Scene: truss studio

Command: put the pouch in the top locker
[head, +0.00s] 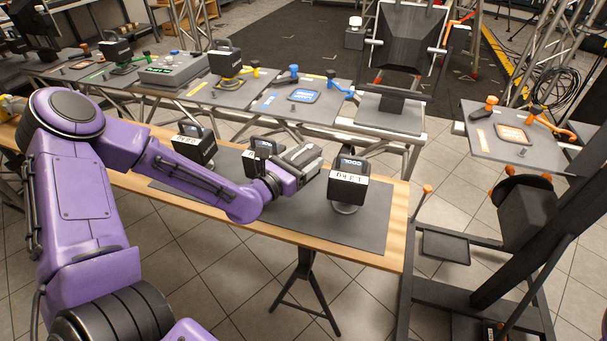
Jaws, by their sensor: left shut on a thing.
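I cannot make out a pouch or a locker in this view. My left gripper (314,158) reaches over the wooden table from the left and is shut, with its tips at the left side of a black box with white labels (347,188). This box is the thing it seems to hold, though the contact is partly hidden. A round piece shows under the box, and I cannot tell whether it is clear of the mat. A second black box (262,148) stands behind my left wrist, partly hidden. A third black box (193,146) stands further left. My right gripper is not in view.
A grey mat (372,232) covers much of the wooden table (396,220). Behind it, a row of grey benches carries coloured fixtures, including a blue one (308,92). A black stand (500,270) is on the right. Tiled floor shows between table and stand.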

